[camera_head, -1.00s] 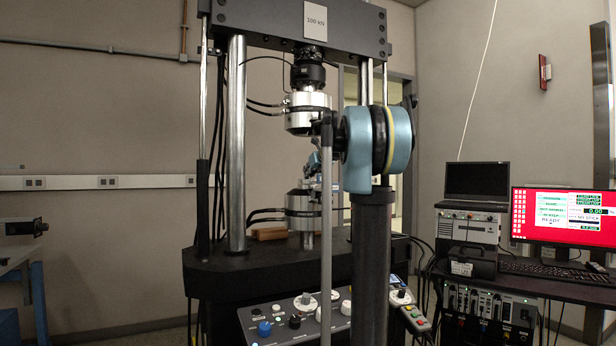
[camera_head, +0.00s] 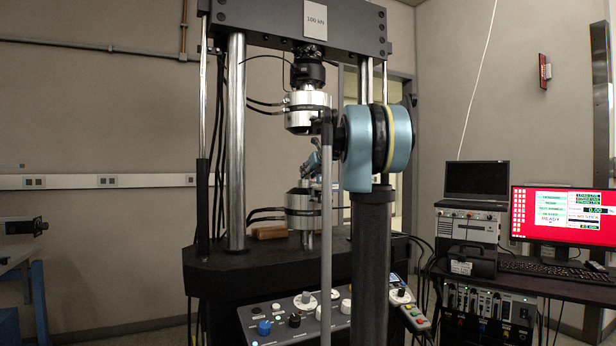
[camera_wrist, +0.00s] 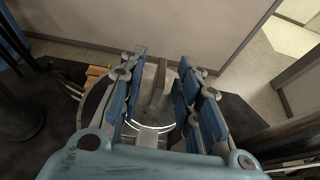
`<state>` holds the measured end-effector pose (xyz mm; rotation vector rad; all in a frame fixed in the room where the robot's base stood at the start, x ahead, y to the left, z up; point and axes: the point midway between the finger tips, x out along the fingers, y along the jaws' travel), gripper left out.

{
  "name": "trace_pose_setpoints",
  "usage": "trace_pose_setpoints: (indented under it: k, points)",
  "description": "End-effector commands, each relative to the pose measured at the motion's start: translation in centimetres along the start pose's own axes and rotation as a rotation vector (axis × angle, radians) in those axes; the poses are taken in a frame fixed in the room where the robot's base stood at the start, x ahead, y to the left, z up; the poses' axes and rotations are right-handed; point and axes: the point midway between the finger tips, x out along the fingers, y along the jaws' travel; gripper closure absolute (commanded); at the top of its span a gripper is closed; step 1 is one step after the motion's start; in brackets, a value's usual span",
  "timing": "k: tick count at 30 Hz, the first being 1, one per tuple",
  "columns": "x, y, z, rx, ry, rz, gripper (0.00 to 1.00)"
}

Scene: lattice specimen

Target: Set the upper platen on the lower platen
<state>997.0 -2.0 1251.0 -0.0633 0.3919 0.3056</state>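In the head view, the upper silver cylinder (camera_head: 306,112) hangs from the machine's crosshead, and a lower silver cylinder (camera_head: 300,208) stands below it. I cannot tell which parts are the platens; no separate loose platen can be made out. My gripper (camera_head: 312,160) is in the gap between the cylinders, partly hidden behind my own arm. In the wrist view, my gripper (camera_wrist: 158,100) has its two blue-padded fingers apart. A narrow grey upright piece (camera_wrist: 157,85) shows between them, with visible gaps on its sides. A round, pale-rimmed metal surface (camera_wrist: 150,135) lies below the fingers.
A thick steel column (camera_head: 236,140) stands left of the cylinders. A wooden block (camera_head: 269,232) lies on the dark machine base (camera_head: 225,268). Hoses run into both cylinders from the left. A control panel (camera_head: 290,318) is in front; a desk with a red monitor (camera_head: 562,217) is at right.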

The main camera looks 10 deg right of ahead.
Motion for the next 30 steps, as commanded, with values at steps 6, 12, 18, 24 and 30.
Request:
trace_pose_setpoints:
  k: [6,12,18,24,30]
  points:
    - [0.0,0.0,0.0,0.0,0.0,0.0,0.5]
    - [0.0,0.0,0.0,0.0,0.0,0.0,0.5]
    - [-0.3,0.0,0.0,0.0,0.0,-0.001,0.5]
    - [-1.3,0.0,0.0,0.0,-0.001,-0.001,0.5]
    - [-2.4,0.0,0.0,0.001,-0.001,-0.001,0.5]
